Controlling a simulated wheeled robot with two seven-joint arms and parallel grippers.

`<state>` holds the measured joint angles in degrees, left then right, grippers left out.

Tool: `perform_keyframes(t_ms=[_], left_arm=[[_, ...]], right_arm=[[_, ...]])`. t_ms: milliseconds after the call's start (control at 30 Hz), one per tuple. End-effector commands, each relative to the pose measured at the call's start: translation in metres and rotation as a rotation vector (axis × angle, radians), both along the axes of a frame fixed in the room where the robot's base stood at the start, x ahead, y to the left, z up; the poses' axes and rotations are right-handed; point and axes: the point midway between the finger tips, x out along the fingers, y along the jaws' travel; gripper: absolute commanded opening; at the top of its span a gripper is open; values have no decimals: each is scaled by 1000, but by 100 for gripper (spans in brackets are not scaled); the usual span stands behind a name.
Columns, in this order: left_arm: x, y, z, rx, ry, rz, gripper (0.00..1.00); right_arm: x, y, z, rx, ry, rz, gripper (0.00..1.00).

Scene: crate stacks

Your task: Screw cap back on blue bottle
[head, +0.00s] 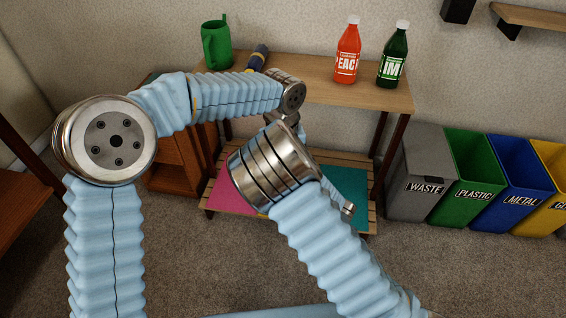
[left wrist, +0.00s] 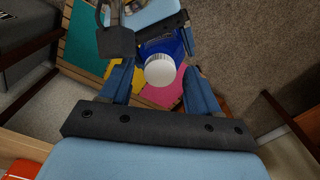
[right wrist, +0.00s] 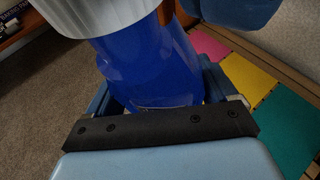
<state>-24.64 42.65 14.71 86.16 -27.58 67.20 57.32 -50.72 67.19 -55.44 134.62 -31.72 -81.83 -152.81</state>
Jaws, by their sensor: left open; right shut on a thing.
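The blue bottle (right wrist: 145,65) is held between the fingers of my right gripper (right wrist: 157,80), which is shut on its body. The white cap (right wrist: 95,12) sits at the bottle's top; I cannot tell how tightly it is seated. In the left wrist view, the ribbed white cap (left wrist: 160,70) shows with part of the blue bottle (left wrist: 172,46) behind it. My left gripper (left wrist: 157,78) is open, its two fingers on either side of the cap with gaps between. In the head view my arms hide the bottle and cap.
Labelled bins, including waste (head: 416,175), stand at right. Carpet is open in front.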

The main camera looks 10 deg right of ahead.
Motion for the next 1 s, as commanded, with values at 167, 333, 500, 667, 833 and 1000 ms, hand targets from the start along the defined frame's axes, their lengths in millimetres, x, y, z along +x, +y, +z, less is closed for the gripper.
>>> perform_keyframes(t_ms=[167, 333, 500, 667, 833, 1000], left_arm=[[0, -1, 22, -2, -4, 0, 62], [1, 0, 40, -1, -2, 0, 62], [0, 1, 44, -1, -1, 0, 62], [0, 0, 44, -1, -1, 0, 66], [0, 0, 44, -1, -1, 0, 91], [0, 0, 44, -1, -1, 0, 91]], right_arm=[[0, 0, 0, 0, 0, 0, 71], [0, 0, 0, 0, 0, 0, 71], [0, 0, 0, 0, 0, 0, 71], [0, 0, 0, 0, 0, 0, 71], [0, 0, 0, 0, 0, 0, 71], [0, 0, 0, 0, 0, 0, 71]])
